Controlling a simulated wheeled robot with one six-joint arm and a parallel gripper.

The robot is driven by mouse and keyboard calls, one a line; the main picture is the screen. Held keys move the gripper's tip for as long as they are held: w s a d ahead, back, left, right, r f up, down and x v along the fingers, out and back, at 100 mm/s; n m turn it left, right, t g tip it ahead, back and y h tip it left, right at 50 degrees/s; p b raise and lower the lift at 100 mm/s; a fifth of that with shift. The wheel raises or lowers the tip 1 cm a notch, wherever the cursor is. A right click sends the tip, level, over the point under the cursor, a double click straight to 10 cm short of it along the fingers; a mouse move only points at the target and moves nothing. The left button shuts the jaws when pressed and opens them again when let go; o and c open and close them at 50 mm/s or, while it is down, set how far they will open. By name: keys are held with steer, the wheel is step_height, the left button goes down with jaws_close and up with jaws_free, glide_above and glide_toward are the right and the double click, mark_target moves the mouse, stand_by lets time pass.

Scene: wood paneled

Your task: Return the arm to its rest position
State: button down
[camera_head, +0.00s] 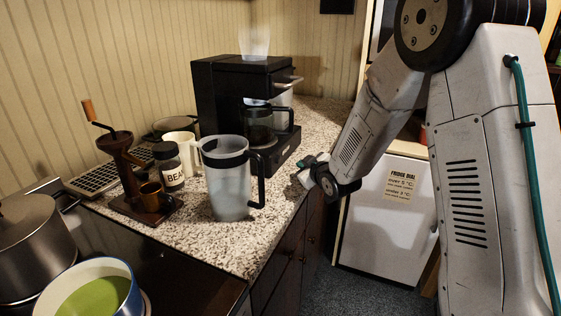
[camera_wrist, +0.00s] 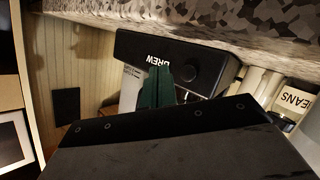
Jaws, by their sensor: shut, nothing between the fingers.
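My arm comes down from the upper right in the head view. Its wrist end is at the counter's right edge, just right of the black coffee machine (camera_head: 222,95). My gripper (camera_head: 306,168) is small and partly hidden by the wrist there. In the wrist view, my gripper's dark green fingers (camera_wrist: 156,88) are together with nothing between them. They overlap the front of the coffee machine (camera_wrist: 135,48), whose "BREW" label shows in this tilted view. I cannot tell whether the fingers touch the machine or the counter.
The speckled counter (camera_head: 215,235) holds a clear pitcher (camera_head: 228,190), a bean jar (camera_head: 168,168), a white mug (camera_head: 182,150) and a grinder (camera_head: 122,165). A pot with green contents (camera_head: 98,298) is at front left. A white fridge (camera_head: 385,215) stands beyond. Floor (camera_head: 350,285) is free in front of it.

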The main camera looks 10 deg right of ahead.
steer(key=shift+s+d, duration=0.6)
steer(key=shift+d, duration=0.25)
steer(key=shift+s+d+r, duration=0.1)
steer(key=shift+s+r, duration=0.05)
steer(key=shift+r, duration=0.2)
steer(key=s+r+m+g+h, duration=0.1)
steer(key=s+r+g, duration=0.3)
steer(key=s, duration=1.1)
steer(key=s+r+m+g+h, duration=0.1)
steer(key=s+r+m+g, duration=0.3)
steer(key=s, duration=1.1)
steer(key=s+d+r+m+g, duration=0.1)
steer(key=s+r+g, duration=0.3)
steer(key=s, duration=1)
steer(key=shift+s+r+m+g+h, duration=0.3)
steer(key=shift+s+m+g+h, duration=0.1)
steer(key=shift+m, duration=0.4)
